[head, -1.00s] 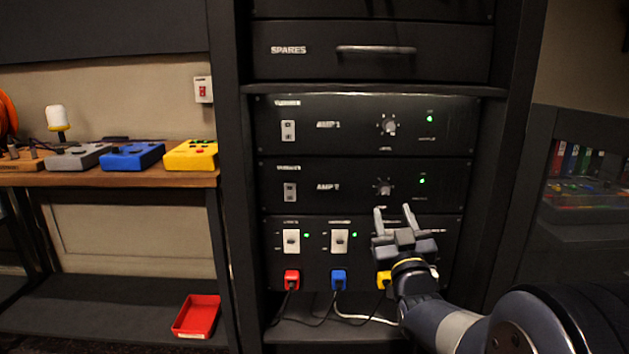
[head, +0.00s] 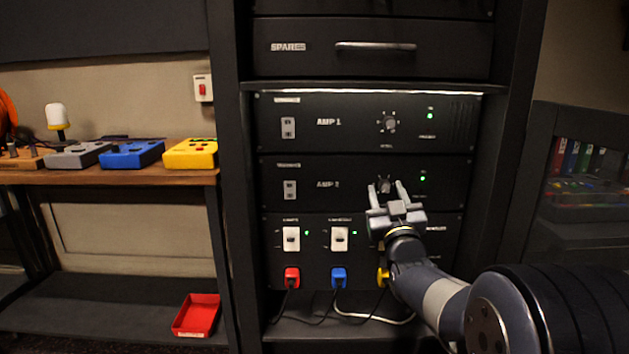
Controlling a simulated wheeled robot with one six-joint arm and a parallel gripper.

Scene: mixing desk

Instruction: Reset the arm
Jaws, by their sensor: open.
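My gripper (head: 386,187) is open, with its two fingers pointing up and toward the rack. The fingertips show in front of the lower part of the AMP 2 panel (head: 330,202), near its knob (head: 384,186). The gripper and wrist cover the right part of the bottom switch panel (head: 270,255), so what lies there is hidden.
Red (head: 292,277), blue (head: 338,277) and yellow (head: 382,275) plugs sit along the panel's bottom. AMP 1 (head: 340,140) and a SPARES drawer (head: 310,63) are above. Left is a wooden shelf (head: 120,178) with several coloured boxes; a red tray (head: 196,316) is below.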

